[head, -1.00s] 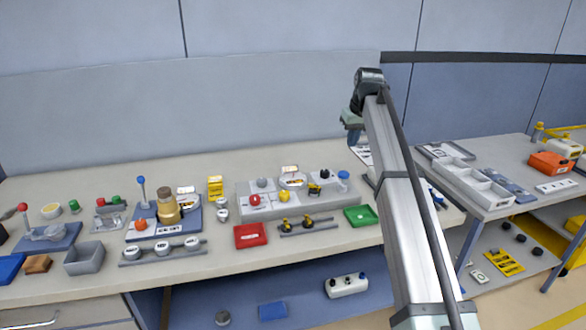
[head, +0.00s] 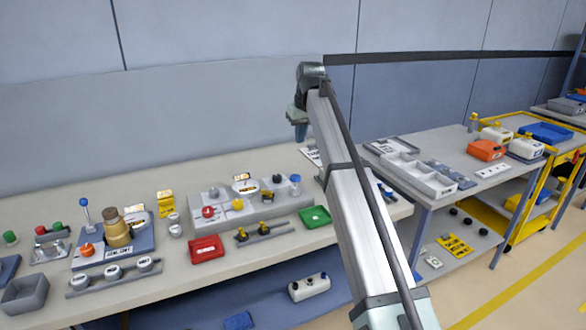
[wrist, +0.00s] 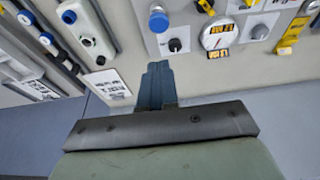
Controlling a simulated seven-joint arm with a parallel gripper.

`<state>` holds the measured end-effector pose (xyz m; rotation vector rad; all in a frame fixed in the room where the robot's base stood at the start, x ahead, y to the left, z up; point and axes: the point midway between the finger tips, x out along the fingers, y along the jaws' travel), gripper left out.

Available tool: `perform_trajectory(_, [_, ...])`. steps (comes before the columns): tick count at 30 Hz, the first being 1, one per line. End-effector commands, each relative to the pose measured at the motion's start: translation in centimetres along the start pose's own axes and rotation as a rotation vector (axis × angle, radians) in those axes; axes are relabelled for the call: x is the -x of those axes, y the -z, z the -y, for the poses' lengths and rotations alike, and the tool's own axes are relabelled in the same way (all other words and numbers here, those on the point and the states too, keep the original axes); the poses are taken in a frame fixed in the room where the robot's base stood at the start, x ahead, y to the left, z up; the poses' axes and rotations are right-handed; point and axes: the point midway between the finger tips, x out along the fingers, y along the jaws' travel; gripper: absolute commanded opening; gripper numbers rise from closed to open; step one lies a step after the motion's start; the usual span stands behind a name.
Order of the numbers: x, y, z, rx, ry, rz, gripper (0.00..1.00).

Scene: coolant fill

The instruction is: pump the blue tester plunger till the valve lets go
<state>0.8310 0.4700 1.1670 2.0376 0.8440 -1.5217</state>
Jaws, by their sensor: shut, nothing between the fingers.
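A blue-topped cylinder (head: 295,181) stands at the right end of a grey block (head: 232,214) on the bench. In the wrist view a round blue cap (wrist: 158,21) shows on the grey panel, ahead of my fingers and apart from them. A lever with a blue ball (head: 84,202) stands farther left on a blue base beside a brass cylinder (head: 117,230). I cannot tell for sure which blue part is the tester plunger. My gripper (head: 299,133) is shut and empty above the bench, near the block's right end; its fingers (wrist: 155,82) point toward the panel.
The grey block also carries a gauge (head: 245,186), a red knob (head: 208,211) and yellow parts. A red tray (head: 206,249) and a green tray (head: 314,217) lie in front. A side table (head: 425,150) with a compartment tray stands right of my arm.

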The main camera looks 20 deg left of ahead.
Motion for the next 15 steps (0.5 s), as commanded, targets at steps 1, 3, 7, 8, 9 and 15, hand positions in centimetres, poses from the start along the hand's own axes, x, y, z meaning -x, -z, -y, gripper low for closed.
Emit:
perform_trajectory(1, [-0.1, 0.0, 0.0, 0.0, 0.0, 0.0, 0.0])
perform_trajectory(3, [-0.4, 0.0, 0.0, 0.0, 0.0, 0.0, 0.0])
perform_trajectory(7, [-1.7, -0.1, 0.0, 0.0, 0.0, 0.001, 0.0])
perform_trajectory(8, [-2.1, -0.1, 0.0, 0.0, 0.0, 0.002, 0.0])
perform_trajectory(9, [-2.7, -0.1, 0.0, 0.0, 0.0, 0.002, 0.0])
perform_trajectory(15, [-6.2, -0.1, 0.0, 0.0, 0.0, 0.002, 0.0])
